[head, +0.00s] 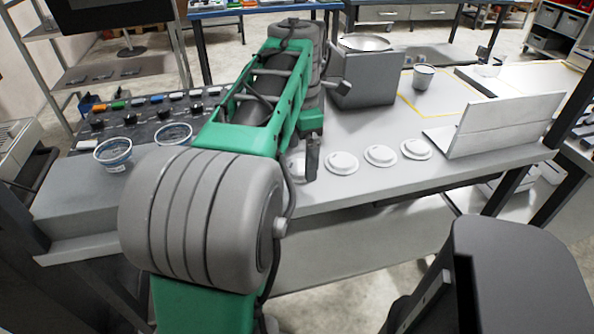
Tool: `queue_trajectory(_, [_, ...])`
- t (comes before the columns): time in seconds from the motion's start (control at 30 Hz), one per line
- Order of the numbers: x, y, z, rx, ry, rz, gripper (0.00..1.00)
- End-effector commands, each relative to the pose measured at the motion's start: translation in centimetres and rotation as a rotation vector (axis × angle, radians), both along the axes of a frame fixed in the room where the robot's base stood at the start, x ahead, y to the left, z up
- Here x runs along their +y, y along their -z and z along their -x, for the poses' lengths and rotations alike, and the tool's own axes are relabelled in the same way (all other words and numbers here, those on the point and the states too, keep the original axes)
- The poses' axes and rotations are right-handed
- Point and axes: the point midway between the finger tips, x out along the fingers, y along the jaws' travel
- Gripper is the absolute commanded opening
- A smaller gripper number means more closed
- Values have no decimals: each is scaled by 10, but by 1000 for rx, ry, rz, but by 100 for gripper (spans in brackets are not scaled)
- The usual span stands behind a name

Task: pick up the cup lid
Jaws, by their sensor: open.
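Several white domed cup lids lie in a row on the grey table (350,195): one at the right (416,149), one in the middle (380,155), one further left (342,163). Another lid (297,168) at the left end of the row is partly hidden behind my arm and gripper. My gripper (309,160) is low over this left lid, with one dark finger showing in front of it. It is open. The other finger is hidden, and I cannot tell whether the gripper touches the lid.
Two clear cups (113,155) (174,134) stand at the left by a dark panel (140,113) with coloured switches. A grey box (368,80) with a metal bowl (365,43) stands behind the lids. A white angled stand (502,124) is right of them. Another cup (423,77) stands at the back.

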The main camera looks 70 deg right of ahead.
Motion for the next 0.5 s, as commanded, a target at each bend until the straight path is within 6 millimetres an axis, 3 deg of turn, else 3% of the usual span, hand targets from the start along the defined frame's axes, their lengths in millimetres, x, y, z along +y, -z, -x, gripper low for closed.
queue_trajectory(0.03, [1, 12, 0, 0, 1, -2, 99])
queue_trajectory(0.13, [0, 22, 1, 0, 2, 0, 99])
queue_trajectory(0.37, [0, 23, 2, 1, 4, 1, 99])
queue_trajectory(0.5, [0, 23, 2, 1, 5, 1, 87])
